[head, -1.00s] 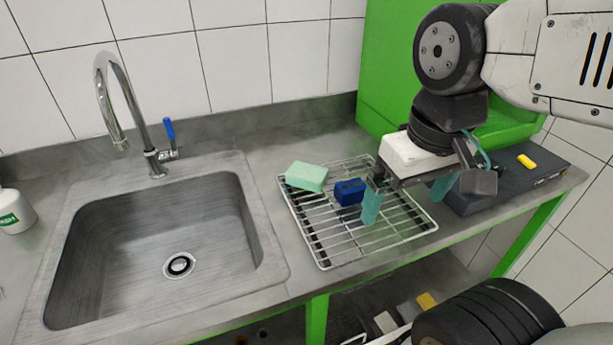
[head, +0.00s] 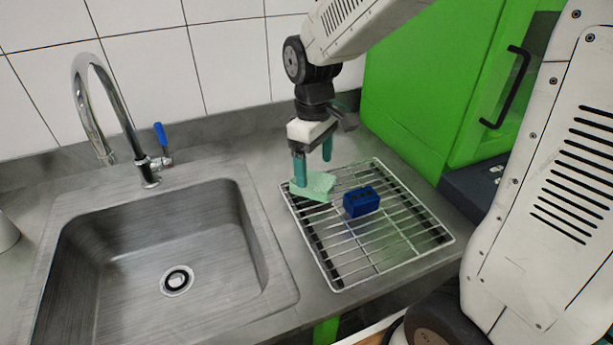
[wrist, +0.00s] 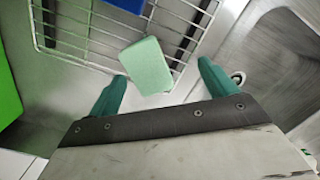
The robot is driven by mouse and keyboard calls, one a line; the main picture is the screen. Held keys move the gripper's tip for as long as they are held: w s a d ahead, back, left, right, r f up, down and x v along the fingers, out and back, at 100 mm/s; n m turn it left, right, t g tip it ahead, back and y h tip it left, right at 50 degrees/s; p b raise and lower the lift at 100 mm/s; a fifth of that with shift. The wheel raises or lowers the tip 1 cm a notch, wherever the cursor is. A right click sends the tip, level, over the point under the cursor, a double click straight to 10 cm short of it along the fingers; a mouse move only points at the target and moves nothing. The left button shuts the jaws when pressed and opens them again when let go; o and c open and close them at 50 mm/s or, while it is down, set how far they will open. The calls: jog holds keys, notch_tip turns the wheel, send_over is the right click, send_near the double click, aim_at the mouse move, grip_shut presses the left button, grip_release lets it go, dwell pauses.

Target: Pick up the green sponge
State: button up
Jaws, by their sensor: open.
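The green sponge (head: 313,187) is a pale mint block lying at the back left corner of the wire rack (head: 376,268). My gripper (head: 313,168) is open above the sponge, with its teal fingers pointing down; the left finger overlaps part of the sponge in the head view. In the wrist view, the sponge (wrist: 147,66) shows ahead of my gripper (wrist: 160,85), roughly between the two fingertips. I cannot tell how much height is left between the fingertips and the sponge.
A dark blue block (head: 361,201) sits on the rack right of the sponge. The sink (head: 165,250) with its curved faucet (head: 110,115) is to the left. The tiled wall is behind, and a green cabinet (head: 430,90) stands at the back right.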

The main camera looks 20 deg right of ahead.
aim_at(311, 178)
jog(key=w, duration=0.1)
jog(key=w+n, duration=0.1)
jog(key=shift+w+r+t, duration=0.2)
jog(key=shift+w+t, duration=0.1)
jog(key=shift+w, duration=0.1)
jog(key=shift+d+n, duration=0.1)
jog(key=shift+n, duration=0.2)
jog(key=shift+f, duration=0.25)
jog(key=f, duration=0.7)
jog(key=shift+w+d+f, duration=0.1)
jog(key=shift+w+d, duration=0.05)
jog(key=shift+d, duration=0.05)
jog(key=c, duration=1.1)
jog(key=shift+c, duration=0.2)
